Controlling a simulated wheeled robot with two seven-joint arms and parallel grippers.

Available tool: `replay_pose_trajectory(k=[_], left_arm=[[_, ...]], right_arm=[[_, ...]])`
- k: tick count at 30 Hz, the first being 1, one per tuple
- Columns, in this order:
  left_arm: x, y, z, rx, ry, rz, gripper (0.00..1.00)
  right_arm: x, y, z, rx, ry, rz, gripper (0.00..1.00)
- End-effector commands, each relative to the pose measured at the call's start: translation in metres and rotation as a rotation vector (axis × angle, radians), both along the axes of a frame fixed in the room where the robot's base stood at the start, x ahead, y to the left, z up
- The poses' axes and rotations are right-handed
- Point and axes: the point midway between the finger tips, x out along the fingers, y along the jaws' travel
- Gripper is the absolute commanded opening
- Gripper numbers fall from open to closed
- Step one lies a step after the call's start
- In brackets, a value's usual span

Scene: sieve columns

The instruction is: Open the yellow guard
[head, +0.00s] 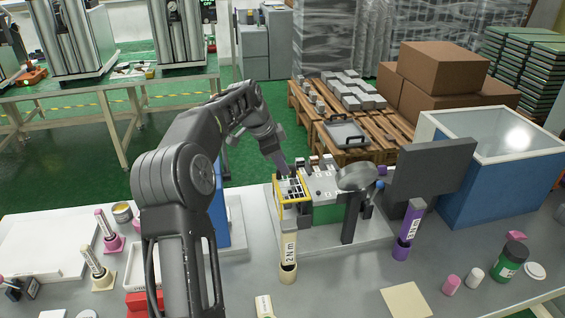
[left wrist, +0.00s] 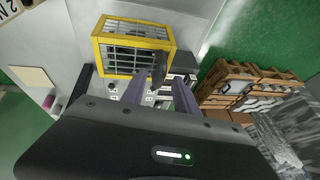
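The yellow guard (head: 278,198) is a yellow-edged cage with a dark grid. It sits at the left end of a grey and green machine (head: 327,212) on the table, and it looks lowered. It also shows as a box-like cage at the upper left of the left wrist view (left wrist: 97,52). My left gripper (head: 284,170) comes down from above, close to the guard's top and back edge. In the left wrist view its two fingers (left wrist: 156,88) are apart. A dark upright piece (left wrist: 159,68) shows between them at the guard's edge; contact cannot be told. My right gripper is not in view.
A round lens on a black stand (head: 349,222) and a dark panel (head: 432,167) stand right of the guard. A tube labelled 2 N m (head: 289,248) stands in front of it. A purple tube (head: 408,230) and blue bin (head: 490,180) are further right.

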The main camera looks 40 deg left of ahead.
Motion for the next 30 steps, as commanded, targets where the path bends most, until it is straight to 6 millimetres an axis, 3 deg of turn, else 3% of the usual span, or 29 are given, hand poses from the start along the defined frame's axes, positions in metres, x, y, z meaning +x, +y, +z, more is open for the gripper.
replay_pose_trajectory(k=[4,12,25,30], left_arm=[[0.0044,-0.0010,-0.0096,0.000,0.000,0.000,0.36],[0.0048,-0.0009,-0.0107,0.001,-0.001,0.000,0.36],[0.0048,-0.0007,-0.0104,0.001,-0.001,0.000,0.01],[0.0047,-0.0007,-0.0104,0.001,-0.001,0.000,0.00]], right_arm=[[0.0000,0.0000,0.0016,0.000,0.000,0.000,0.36],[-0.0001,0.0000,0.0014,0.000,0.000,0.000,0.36],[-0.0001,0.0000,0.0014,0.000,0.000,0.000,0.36],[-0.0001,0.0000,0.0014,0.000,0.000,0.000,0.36]])
